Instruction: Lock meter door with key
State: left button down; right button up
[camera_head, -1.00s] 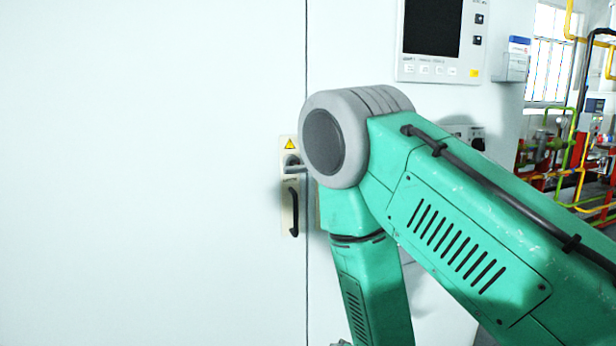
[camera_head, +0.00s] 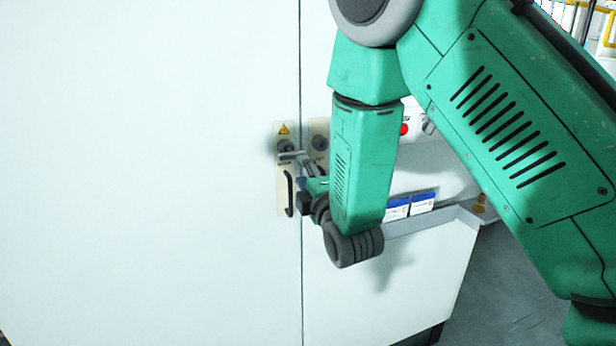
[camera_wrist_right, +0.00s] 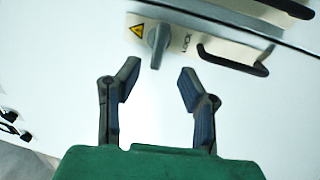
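The white meter door (camera_head: 150,200) fills the left of the head view and looks shut along a vertical seam. Its lock plate (camera_head: 284,133) has a yellow warning triangle, a grey key-like knob (camera_wrist_right: 158,42) and a black handle (camera_head: 289,195). In the right wrist view, my right gripper (camera_wrist_right: 158,75) is open and empty. Its fingertips stand apart on either side of the knob's lower end; whether they reach its depth I cannot tell. In the head view, the gripper (camera_head: 309,165) is close to the plate, partly hidden by my forearm. My left gripper is out of view.
A second plate (camera_head: 319,140) sits just right of the seam, close to my gripper. Further right are a red button (camera_head: 404,129) and blue-and-white labels (camera_head: 410,205) on the cabinet. The door's left area is clear.

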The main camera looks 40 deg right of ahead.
aim_at(293, 158)
jog(key=shift+x, duration=3.2)
jog(key=shift+w+d, duration=0.2)
jog(key=shift+w, duration=0.15)
grip_shut()
